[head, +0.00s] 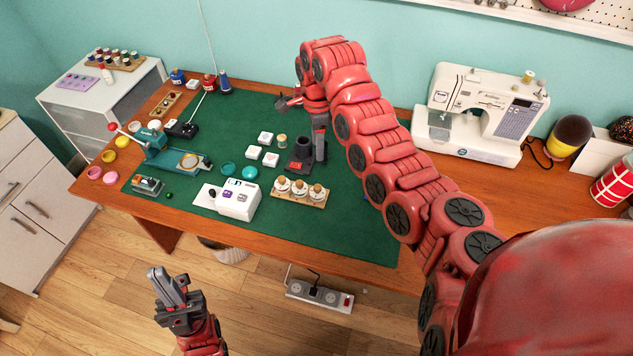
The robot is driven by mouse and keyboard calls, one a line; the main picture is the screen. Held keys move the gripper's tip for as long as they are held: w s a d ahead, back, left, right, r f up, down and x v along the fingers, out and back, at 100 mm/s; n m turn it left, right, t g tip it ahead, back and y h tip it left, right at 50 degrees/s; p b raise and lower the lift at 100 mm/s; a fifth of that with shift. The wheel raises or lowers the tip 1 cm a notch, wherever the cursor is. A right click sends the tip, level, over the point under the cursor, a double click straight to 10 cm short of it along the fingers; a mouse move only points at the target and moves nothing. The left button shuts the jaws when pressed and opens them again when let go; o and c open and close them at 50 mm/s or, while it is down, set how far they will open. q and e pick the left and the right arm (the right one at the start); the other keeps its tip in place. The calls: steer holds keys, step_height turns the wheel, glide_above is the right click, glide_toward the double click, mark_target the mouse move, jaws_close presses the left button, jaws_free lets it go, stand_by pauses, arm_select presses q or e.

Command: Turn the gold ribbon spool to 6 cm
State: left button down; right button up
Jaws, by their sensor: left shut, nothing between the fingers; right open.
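A wooden stand (311,199) with three small pale-and-brown spools (300,190) sits near the front of the green mat. From here I cannot tell which spool is the gold ribbon one, and no centimetre marks are readable. My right gripper (290,101) is open and empty above the back of the mat, behind and apart from the stand. My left gripper (168,278) is shut and empty, low in front of the desk over the floor, well away from the spools.
A white box with buttons (239,199) stands left of the stand. White blocks (265,138) lie nearby. A teal press-like tool (160,153) is at left, a sewing machine (478,110) at right. The mat's right front is clear.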

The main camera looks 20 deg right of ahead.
mark_target(318, 187)
steer(key=f, duration=0.5)
steer(key=f+p, duration=0.1)
steer(key=f, duration=0.4)
steer(key=f+p, duration=0.1)
steer(key=f, duration=0.4)
steer(key=shift+s+a+f, duration=0.15)
steer(key=shift+s+f, duration=0.1)
steer(key=shift+s, duration=0.05)
steer(key=shift+f, duration=0.6)
jaws_close()
